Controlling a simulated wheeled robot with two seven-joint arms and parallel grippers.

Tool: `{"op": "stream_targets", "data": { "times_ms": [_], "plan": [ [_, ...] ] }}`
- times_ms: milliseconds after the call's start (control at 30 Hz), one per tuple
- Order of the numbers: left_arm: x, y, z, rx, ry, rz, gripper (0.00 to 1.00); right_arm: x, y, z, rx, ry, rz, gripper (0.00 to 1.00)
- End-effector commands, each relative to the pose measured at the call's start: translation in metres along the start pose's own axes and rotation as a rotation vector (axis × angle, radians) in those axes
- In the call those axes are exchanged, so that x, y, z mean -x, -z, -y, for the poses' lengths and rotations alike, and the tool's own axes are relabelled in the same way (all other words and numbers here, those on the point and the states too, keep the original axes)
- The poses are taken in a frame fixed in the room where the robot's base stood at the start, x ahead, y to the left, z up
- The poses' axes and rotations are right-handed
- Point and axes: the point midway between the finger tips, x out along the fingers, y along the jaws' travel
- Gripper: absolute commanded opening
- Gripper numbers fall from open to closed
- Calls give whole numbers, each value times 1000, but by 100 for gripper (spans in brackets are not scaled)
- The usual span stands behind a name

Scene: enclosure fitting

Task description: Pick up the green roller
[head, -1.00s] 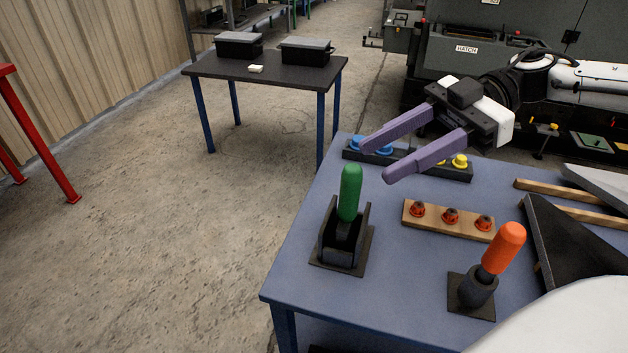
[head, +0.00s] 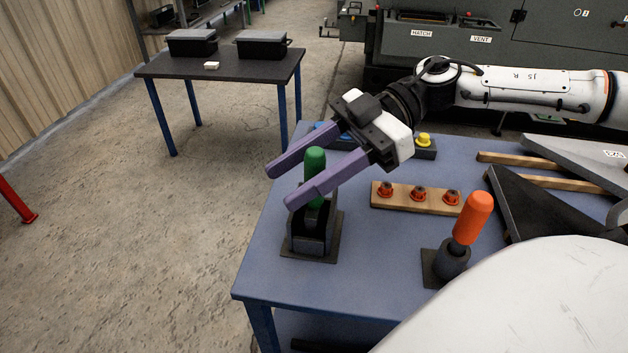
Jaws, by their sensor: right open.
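The green roller (head: 315,162) stands upright in a dark holder (head: 308,240) near the left edge of the blue table. My right gripper (head: 277,186) is open, with its two purple fingers pointing left. In the picture the green roller shows between the fingers, and the nearer finger hides its middle part. I cannot tell whether either finger touches it. The left gripper is not in view.
An orange-handled tool (head: 473,218) stands in a black base at the front right. A wooden strip (head: 384,204) with several red-orange knobs lies behind it. Dark angled plates (head: 535,205) fill the table's right. A yellow button (head: 424,140) sits at the back.

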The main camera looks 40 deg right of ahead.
Motion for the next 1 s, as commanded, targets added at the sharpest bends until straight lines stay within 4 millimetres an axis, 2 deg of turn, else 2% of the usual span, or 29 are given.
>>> {"op": "stream_targets", "data": {
  "times_ms": [100, 333, 367, 600, 867, 1000],
  "plan": [
    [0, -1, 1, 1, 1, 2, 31, -10, 1, 0, 1, 1, -3, 44],
    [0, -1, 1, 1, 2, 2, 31, -11, 0, 0, 1, -2, 0, 44],
    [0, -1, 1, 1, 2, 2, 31, -11, 0, 0, 1, -2, 0, 41],
    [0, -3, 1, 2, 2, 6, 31, -11, 0, 0, 0, -1, 0, 0],
    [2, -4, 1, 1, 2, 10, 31, -10, 2, 0, 1, -2, -1, 0],
    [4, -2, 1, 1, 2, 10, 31, -4, 18, -1, 4, -2, -1, 0]
  ]
}}
